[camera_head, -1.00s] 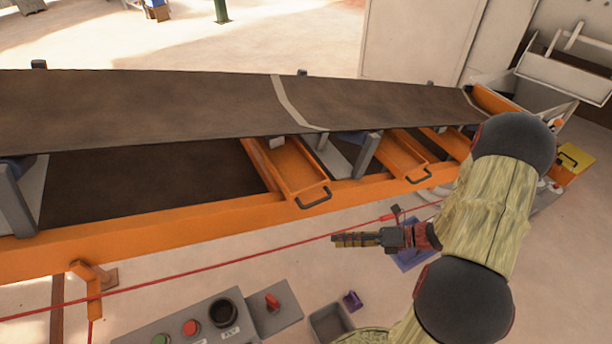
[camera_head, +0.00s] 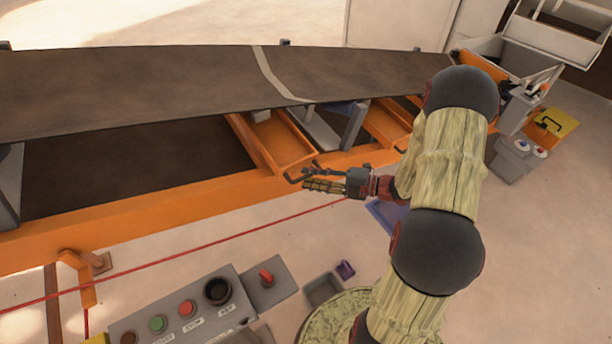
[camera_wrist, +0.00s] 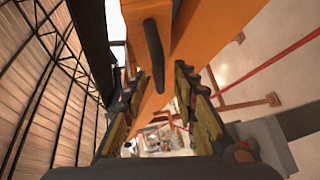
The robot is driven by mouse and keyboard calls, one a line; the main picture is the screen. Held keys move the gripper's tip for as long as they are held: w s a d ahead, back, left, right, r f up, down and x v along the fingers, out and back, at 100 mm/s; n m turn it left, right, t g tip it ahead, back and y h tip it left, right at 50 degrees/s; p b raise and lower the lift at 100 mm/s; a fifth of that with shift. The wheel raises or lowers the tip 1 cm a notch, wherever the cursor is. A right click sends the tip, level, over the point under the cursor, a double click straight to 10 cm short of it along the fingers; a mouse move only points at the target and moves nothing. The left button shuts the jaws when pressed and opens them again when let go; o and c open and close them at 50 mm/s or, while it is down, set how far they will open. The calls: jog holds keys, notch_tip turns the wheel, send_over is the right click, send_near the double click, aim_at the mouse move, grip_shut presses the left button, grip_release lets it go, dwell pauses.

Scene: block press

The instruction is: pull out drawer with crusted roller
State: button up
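An orange drawer (camera_head: 283,143) sticks out of the frame under the belt. Its dark handle (camera_head: 296,176) is on the near front edge, and the handle also shows in the wrist view (camera_wrist: 153,55). My gripper (camera_head: 308,177) is open beside this handle. In the wrist view my gripper (camera_wrist: 156,80) has its two fingers apart, with the handle ahead and between them. I cannot tell whether they touch it. No crusted roller can be made out; the belt hides what lies underneath.
A second orange drawer (camera_head: 385,122) lies to the right, partly behind my arm. The orange frame rail (camera_head: 180,197) runs along the front. A red cord (camera_head: 225,242) crosses below it. A control box with buttons (camera_head: 175,315) stands at the front. Open floor lies to the right.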

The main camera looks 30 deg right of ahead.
jog(key=shift+x, duration=0.9)
jog(key=shift+c, duration=1.4)
jog(key=c, duration=0.4)
grip_shut()
